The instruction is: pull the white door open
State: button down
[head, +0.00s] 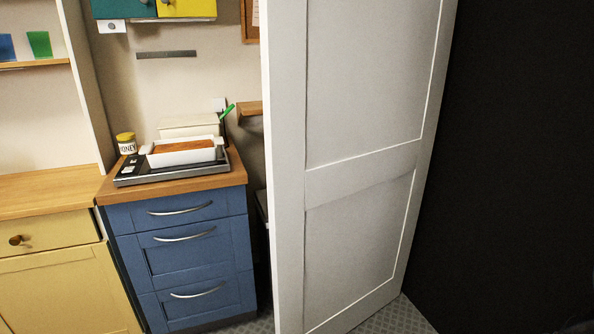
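The white door (362,120) is a tall panelled door that fills the middle of the head view. Its near vertical edge (284,200) faces left, close to the blue cabinet. Its right side meets a very dark area. No handle shows on the visible face. The door stands at an angle, with a dark gap between its left edge and the cabinet. I cannot tell from this one view how far open it is. My gripper is not in view.
A blue drawer cabinet (190,262) stands left of the door, with a hob, a white dish (182,152) and a honey jar (126,143) on its wooden top. A yellow cabinet (60,290) is farther left. A little patterned floor (398,318) shows below the door.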

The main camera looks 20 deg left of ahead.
aim_at(353, 90)
jog(key=i+j, duration=0.15)
jog(key=j, duration=0.25)
jog(key=i+j, duration=0.2)
jog(key=j, duration=0.25)
jog(key=i+j, duration=0.15)
jog(key=j, duration=0.25)
jog(key=i+j, duration=0.2)
jog(key=j, duration=0.25)
jog(key=i+j, duration=0.15)
jog(key=j, duration=0.25)
jog(key=i+j, duration=0.2)
jog(key=j, duration=0.25)
jog(key=i+j, duration=0.15)
jog(key=j, duration=0.25)
jog(key=i+j, duration=0.15)
jog(key=j, duration=0.3)
jog(key=u, duration=0.05)
